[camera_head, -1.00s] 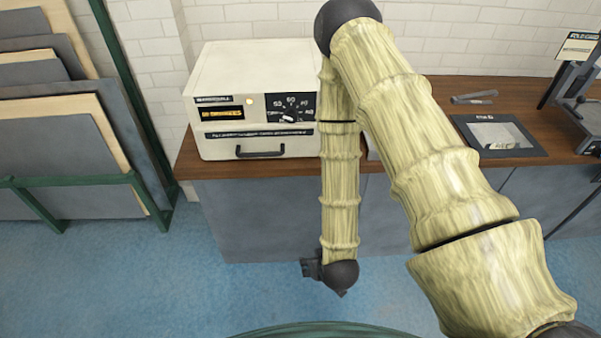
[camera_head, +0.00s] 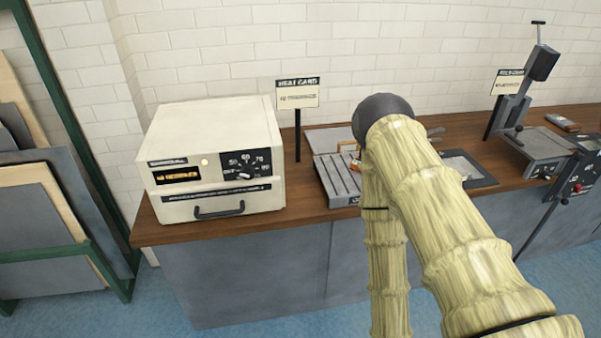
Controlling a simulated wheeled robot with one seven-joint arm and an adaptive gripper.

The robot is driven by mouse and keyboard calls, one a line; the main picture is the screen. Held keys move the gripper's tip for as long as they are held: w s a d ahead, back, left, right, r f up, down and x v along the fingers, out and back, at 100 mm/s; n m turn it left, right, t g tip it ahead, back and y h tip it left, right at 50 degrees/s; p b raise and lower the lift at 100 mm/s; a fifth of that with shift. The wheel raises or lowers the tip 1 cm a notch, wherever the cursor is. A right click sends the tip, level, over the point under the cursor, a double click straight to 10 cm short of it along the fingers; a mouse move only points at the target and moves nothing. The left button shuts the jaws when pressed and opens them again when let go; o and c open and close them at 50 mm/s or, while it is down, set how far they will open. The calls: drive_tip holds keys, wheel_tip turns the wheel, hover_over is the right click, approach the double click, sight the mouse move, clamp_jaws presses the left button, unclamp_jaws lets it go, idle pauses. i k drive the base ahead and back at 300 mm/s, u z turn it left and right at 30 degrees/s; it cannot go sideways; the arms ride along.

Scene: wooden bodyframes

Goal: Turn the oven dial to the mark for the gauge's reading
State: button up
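The cream oven (camera_head: 215,150) stands at the left end of the wooden counter. Its dial (camera_head: 243,175) is a dark knob with a white pointer, on a black panel with marks including 50, 60 and 70. I cannot tell exactly where the pointer is set. An amber lamp is lit to the left of the panel. A dark display with yellow lettering (camera_head: 178,174) is at the left of the front; its text is too small to read. I cannot make out a gauge for certain.
A card on a post (camera_head: 298,93) stands right of the oven. A grey slotted tray (camera_head: 338,178) is beside it, partly behind my arm. A lever press (camera_head: 540,140) stands at the right. Panels lean in a green rack (camera_head: 65,140) at the left.

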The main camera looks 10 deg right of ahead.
sight(248, 174)
drive_tip(key=z, duration=1.45)
drive_tip(key=k, duration=1.25)
drive_tip(key=u, duration=1.95)
drive_tip(key=i, duration=0.5)
